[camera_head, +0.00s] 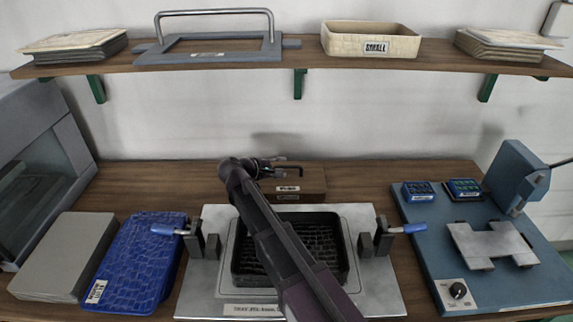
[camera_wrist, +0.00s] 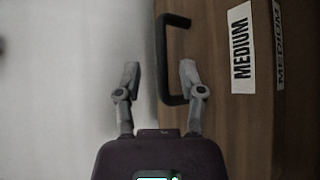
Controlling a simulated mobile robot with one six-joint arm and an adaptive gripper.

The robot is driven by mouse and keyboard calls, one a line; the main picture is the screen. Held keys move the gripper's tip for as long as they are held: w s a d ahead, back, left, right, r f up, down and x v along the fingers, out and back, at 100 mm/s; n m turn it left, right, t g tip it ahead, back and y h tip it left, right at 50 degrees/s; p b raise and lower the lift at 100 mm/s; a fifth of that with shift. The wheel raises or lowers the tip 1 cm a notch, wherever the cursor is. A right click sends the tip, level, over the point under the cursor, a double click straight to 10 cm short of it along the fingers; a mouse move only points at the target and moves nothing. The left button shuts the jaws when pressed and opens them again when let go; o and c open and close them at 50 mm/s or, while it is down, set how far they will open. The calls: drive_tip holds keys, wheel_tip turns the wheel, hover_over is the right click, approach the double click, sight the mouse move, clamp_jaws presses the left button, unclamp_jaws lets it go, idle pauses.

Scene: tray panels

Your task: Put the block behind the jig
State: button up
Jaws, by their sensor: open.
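The block (camera_head: 314,185) is a brown wooden box with a dark handle and a MEDIUM label. In the head view it stands on the wooden counter just behind the jig (camera_head: 380,292), a metal plate with a black tray and side clamps. My gripper (camera_head: 275,165) is open above the block's left part, near the handle. In the wrist view my gripper (camera_wrist: 160,75) has its two fingers apart, with the long bar of the handle (camera_wrist: 162,55) between them in the picture. I cannot tell whether a finger touches it. The block (camera_wrist: 215,130) fills the right side there.
A blue panel (camera_head: 140,260) and grey panels (camera_head: 68,255) lie left of the jig. A blue press station (camera_head: 430,250) stands right. A shelf (camera_head: 220,66) above holds a handled frame (camera_head: 165,58), a SMALL box (camera_head: 345,38) and stacked panels. Counter right of the block is clear.

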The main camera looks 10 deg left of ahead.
drive_tip(key=p+v, duration=0.2)
drive_tip(key=v, duration=0.6)
drive_tip(key=shift+s+a+r+p, duration=0.1)
drive_tip(key=shift+p, duration=0.3)
